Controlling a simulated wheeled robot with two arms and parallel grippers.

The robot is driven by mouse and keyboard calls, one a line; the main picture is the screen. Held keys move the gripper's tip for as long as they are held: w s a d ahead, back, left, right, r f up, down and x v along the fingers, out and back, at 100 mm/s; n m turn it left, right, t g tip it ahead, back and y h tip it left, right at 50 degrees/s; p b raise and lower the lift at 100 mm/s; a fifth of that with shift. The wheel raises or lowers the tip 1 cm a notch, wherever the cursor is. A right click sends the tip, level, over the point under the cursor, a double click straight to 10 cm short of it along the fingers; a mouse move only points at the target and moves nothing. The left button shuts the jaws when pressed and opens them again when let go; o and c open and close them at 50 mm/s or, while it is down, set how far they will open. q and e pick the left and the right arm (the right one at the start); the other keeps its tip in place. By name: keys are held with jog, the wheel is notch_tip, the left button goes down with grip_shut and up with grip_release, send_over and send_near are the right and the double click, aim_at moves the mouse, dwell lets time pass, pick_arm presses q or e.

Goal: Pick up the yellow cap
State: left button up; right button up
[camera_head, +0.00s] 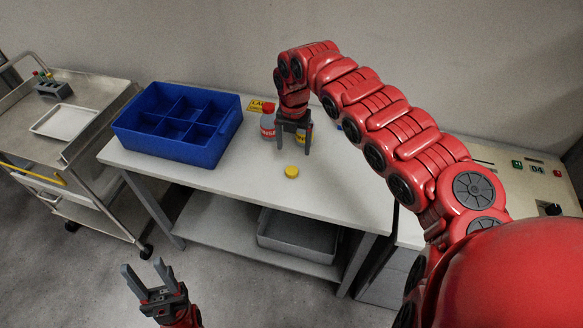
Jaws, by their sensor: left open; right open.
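The yellow cap (291,172) lies flat on the white table (228,187), near its front edge. My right gripper (293,146) points down above the table, just behind and above the cap, with its fingers apart. A jar with a yellow label (300,138) shows partly behind its fingers; I cannot tell whether they touch it. My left gripper (148,275) is open and empty, low in front of the table and away from the cap.
A red-capped jar (268,122) stands just left of my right gripper. A blue divided bin (178,128) fills the table's left part. A metal cart (95,112) with a white tray (64,122) stands at left. A grey bin (297,240) sits on the lower shelf.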

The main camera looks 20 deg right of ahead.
jog(key=p, duration=0.1)
send_over(292, 170)
notch_tip(292, 170, down, 5)
jog(key=shift+d+r, duration=0.1)
jog(key=shift+f, duration=0.3)
jog(key=f+p, duration=0.2)
jog(key=f, duration=0.2)
jog(key=shift+a+f, duration=0.2)
jog(key=shift+d+f, duration=0.1)
jog(key=shift+f, duration=0.1)
grip_shut()
